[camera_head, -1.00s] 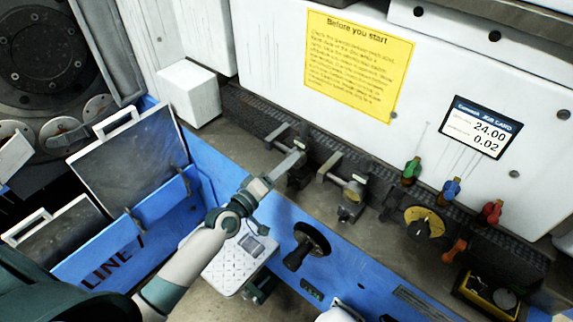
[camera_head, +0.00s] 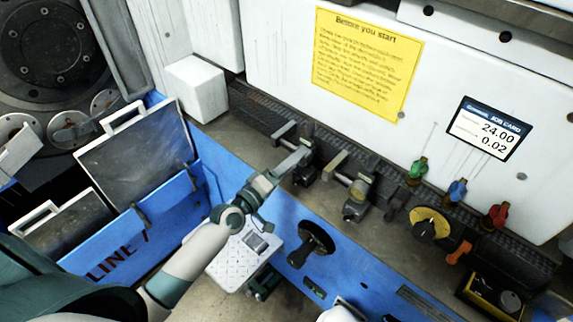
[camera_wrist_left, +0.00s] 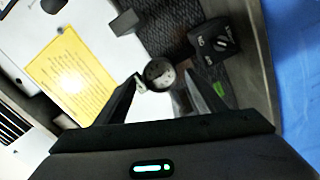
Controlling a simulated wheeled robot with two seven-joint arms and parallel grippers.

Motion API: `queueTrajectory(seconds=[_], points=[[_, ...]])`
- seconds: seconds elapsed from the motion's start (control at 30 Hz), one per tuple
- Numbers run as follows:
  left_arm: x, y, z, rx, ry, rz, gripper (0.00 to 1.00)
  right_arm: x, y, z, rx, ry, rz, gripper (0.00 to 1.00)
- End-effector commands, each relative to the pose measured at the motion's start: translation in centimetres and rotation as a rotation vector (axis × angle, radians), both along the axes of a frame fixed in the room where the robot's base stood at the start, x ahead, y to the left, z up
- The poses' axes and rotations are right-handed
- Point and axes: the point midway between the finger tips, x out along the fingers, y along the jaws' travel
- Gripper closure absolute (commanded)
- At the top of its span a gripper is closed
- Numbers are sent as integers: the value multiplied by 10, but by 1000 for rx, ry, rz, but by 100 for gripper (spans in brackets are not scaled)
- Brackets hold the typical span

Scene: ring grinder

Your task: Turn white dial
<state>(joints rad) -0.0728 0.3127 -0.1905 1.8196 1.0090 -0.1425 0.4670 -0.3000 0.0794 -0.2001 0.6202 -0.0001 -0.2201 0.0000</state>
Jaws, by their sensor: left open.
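My left gripper (camera_head: 292,160) reaches in from the left over the grey bench, at the left one of two small metal fixtures. In the left wrist view the gripper (camera_wrist_left: 163,80) has its two dark fingers apart. A small round dial, part pale and part dark (camera_wrist_left: 158,73), shows between and just beyond the fingertips. I cannot tell whether the fingers touch it, or surely whether it is the white dial. In the head view the gripper largely hides that spot. My right gripper is not in view.
A black switch box (camera_wrist_left: 212,42) sits close to the right finger. The second fixture (camera_head: 355,190) stands to the right. Green (camera_head: 418,168), blue (camera_head: 456,192) and red (camera_head: 496,214) knobs line the back. A yellow notice (camera_head: 366,65) hangs on the white wall.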

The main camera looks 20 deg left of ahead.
Motion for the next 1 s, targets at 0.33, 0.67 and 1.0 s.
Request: queueTrajectory(seconds=[0.33, 0.67, 1.0], points=[[-20, 7, -3, 0, 2, -1, 36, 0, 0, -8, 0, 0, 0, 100], [-73, 27, -5, 2, 2, 0, 36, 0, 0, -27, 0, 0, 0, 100], [-129, 47, -5, 3, 2, -1, 36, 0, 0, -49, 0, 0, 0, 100]])
